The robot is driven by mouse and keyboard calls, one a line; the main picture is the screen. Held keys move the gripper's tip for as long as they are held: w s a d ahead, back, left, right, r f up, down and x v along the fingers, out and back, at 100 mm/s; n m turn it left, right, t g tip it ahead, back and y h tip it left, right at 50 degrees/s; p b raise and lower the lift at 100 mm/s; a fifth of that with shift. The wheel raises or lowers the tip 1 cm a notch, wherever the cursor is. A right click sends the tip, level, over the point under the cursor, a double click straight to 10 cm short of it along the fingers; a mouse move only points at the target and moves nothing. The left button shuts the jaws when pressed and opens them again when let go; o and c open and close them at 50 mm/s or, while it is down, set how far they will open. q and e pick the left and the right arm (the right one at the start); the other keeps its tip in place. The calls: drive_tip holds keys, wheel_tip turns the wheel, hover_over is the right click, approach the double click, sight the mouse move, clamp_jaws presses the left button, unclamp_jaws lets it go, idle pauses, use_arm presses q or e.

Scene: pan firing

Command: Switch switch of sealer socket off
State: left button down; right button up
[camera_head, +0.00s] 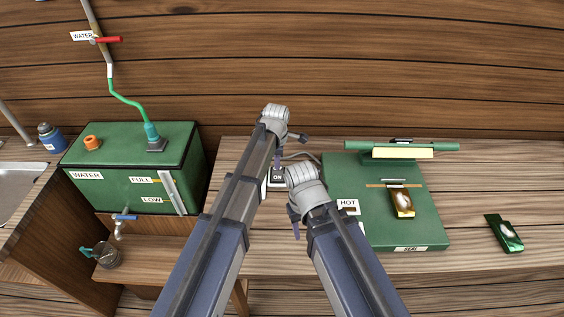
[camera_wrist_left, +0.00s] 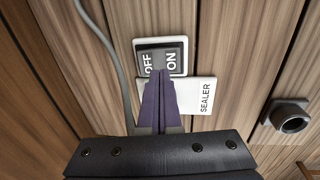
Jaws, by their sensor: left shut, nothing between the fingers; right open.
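The sealer socket switch (camera_wrist_left: 172,55) is a dark rocker marked OFF and ON in a white frame, with a SEALER label (camera_wrist_left: 190,97) beside it. In the head view the switch (camera_head: 278,177) shows its ON marking between my two arms. My left gripper (camera_wrist_left: 160,72) is shut and empty, its purple fingertips over the rocker's lower edge, between the two markings. I cannot tell whether they touch it or which side is pressed in. In the head view the left gripper (camera_head: 278,152) is just above the switch. My right gripper (camera_head: 293,213) is lower, partly hidden by its wrist.
The green sealer (camera_head: 440,235) stands right of my arms, with a gold packet (camera_head: 402,203) on it. A green packet (camera_head: 505,232) lies on the bench farther right. A green water tank (camera_head: 110,165) stands left. A grey cable (camera_wrist_left: 105,50) runs beside the switch; a round black fitting (camera_wrist_left: 290,118) is right.

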sight(278, 180)
use_arm(q)
wheel_tip(278, 180, up, 10)
drive_tip(key=s+p, duration=0.2)
drive_tip(key=p, duration=0.7)
drive_tip(key=shift+w+a+r+t, duration=0.2)
drive_tip(key=shift+w+t, duration=0.2)
drive_tip(key=shift+w, duration=0.25)
